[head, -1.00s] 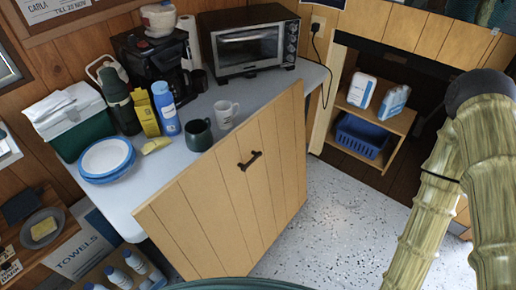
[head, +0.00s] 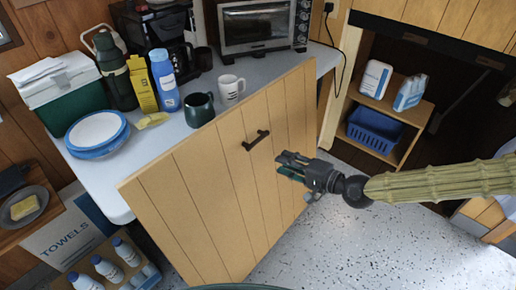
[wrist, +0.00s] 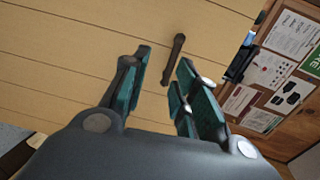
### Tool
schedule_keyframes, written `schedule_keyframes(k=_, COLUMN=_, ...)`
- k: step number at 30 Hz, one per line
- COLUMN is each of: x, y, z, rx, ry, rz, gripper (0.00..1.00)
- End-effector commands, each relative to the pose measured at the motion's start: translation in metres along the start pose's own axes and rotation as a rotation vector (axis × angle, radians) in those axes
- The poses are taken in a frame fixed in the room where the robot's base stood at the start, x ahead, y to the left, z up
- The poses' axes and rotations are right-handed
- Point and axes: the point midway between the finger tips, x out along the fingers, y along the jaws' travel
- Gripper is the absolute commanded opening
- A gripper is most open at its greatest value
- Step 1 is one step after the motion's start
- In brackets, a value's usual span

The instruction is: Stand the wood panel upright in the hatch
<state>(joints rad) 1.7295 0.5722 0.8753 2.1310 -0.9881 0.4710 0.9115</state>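The wood panel (head: 215,190) is a large pale board with vertical grooves. It stands tilted in front of the counter, its upper edge rising past the counter's front edge. Its dark bar handle (head: 256,140) is near the top middle. My gripper (head: 288,166) is just right of and below the handle in the head view. In the wrist view my gripper (wrist: 163,72) has its teal-padded fingers apart with nothing between them. The panel (wrist: 75,60) fills much of that view, and the handle (wrist: 173,58) lies beyond the fingertips. I cannot tell for sure which opening is the hatch.
The counter (head: 215,83) holds a green mug (head: 200,110), a white mug (head: 230,90), plates (head: 97,131), bottles and a toaster oven (head: 262,25). A dark opening at right holds a shelf with a blue basket (head: 375,130). Speckled floor (head: 370,245) is clear at lower right.

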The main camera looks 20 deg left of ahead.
Motion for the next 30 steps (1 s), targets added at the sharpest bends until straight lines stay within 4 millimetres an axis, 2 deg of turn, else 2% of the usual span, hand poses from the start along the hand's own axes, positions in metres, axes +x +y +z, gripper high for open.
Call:
schedule_keyframes(k=4, x=0.000, y=-0.019, z=-0.018, rx=-0.008, ry=0.012, rz=-0.049, gripper=0.29)
schedule_keyframes(k=11, x=0.013, y=-0.025, z=-0.019, rx=-0.010, ry=0.010, rz=-0.056, gripper=0.29)
schedule_keyframes(k=30, x=0.084, y=-0.026, z=-0.020, rx=-0.010, ry=0.011, rz=-0.054, gripper=0.29)
